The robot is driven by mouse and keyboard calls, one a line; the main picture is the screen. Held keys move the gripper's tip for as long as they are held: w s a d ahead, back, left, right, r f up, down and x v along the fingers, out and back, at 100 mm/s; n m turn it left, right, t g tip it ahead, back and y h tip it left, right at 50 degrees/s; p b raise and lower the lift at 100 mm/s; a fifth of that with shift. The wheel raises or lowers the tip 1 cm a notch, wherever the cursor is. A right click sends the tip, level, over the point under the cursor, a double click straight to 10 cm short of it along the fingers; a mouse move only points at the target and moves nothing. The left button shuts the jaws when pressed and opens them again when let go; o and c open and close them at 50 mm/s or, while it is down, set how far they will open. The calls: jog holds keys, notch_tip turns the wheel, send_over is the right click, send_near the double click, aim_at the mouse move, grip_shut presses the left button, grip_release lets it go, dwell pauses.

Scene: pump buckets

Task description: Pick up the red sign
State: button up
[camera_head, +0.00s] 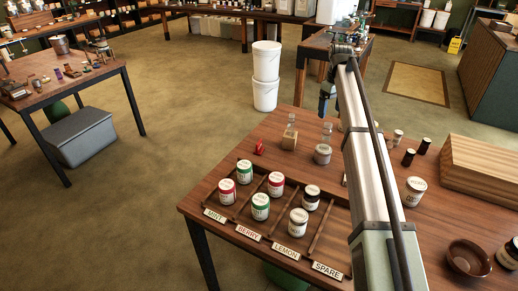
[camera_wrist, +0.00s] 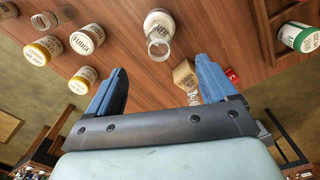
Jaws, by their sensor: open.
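The red sign is most likely the small red object (camera_head: 259,147) on the table, left of a small wooden block in the head view. In the wrist view part of a red piece (camera_wrist: 231,75) shows just right of the right finger, beside the block. Its face and lettering are too small to read. My gripper (camera_wrist: 160,66) is open and empty, pointing down over the table. In the head view it (camera_head: 326,101) hangs at the far end of my arm, above the table's back edge and to the right of the red object.
The wooden block (camera_head: 289,140) and a white jar (camera_head: 322,155) each carry a glass piece near the red object. A divided rack (camera_head: 329,237) with several jars and labels lies in front. Several jars, a bowl (camera_head: 469,257) and a wooden box (camera_head: 485,169) stand at right.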

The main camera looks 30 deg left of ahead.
jog(key=s+a+f+n, duration=0.2)
jog(key=s+a+f, duration=0.4)
jog(key=a, duration=0.5)
jog(key=m+y, duration=0.4)
jog(key=m, duration=2.7)
send_near(259, 142)
jog(key=shift+g, duration=0.3)
jog(key=x, duration=0.7)
jog(key=shift+w+d, duration=0.15)
jog(key=shift+w, duration=0.05)
jog(key=shift+y, duration=0.3)
jog(key=shift+w+x, duration=0.2)
jog(key=shift+x, duration=2.35)
